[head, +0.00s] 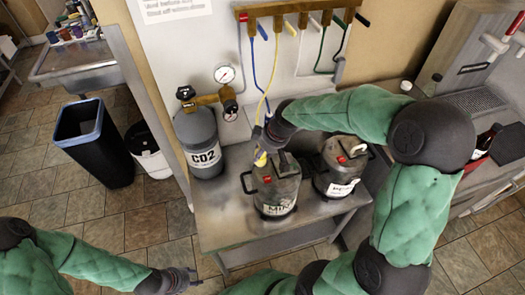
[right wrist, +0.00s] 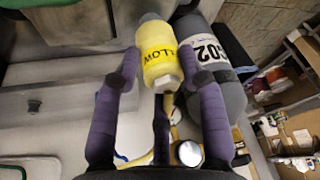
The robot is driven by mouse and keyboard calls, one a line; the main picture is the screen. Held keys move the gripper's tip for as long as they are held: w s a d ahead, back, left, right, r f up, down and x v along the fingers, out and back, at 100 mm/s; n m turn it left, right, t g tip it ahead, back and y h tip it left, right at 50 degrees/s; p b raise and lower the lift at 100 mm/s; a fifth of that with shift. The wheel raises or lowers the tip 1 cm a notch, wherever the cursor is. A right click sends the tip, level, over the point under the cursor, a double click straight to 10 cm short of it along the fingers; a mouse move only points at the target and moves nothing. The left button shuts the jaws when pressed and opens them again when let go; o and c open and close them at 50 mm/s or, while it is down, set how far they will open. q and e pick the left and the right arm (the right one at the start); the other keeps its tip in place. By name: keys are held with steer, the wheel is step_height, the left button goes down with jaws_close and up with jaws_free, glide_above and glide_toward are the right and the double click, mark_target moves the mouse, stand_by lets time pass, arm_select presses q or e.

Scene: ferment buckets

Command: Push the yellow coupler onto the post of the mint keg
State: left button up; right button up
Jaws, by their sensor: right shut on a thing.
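The yellow coupler (head: 261,158) is between the fingers of my right gripper (head: 268,140), above the left rear of the mint keg's top. In the right wrist view the coupler (right wrist: 158,65) has dark letters and sits between the purple-wrapped fingers. My right gripper is shut on it. The mint keg (head: 274,204) is grey, upright, with a partly readable label and a red tag on top. I cannot make out its post or whether the coupler touches it. My left gripper (head: 190,279) is low at the left, empty, its fingertips apart.
A grey CO2 cylinder (head: 197,138) stands left of the mint keg, with a gauge (head: 224,74) behind. A second keg (head: 340,165) stands close on the right. Coloured hoses hang from a wooden rail (head: 290,8). The table's front left (head: 215,225) is clear.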

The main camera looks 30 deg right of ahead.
steer(key=shift+f+b, duration=0.85)
steer(key=shift+f, duration=0.25)
stand_by(2.2)
steer(key=o, duration=2)
steer(key=shift+r, duration=0.1)
steer(key=shift+r+p, duration=2.75)
steer(key=shift+r, duration=0.95)
steer(key=shift+s+f, duration=0.1)
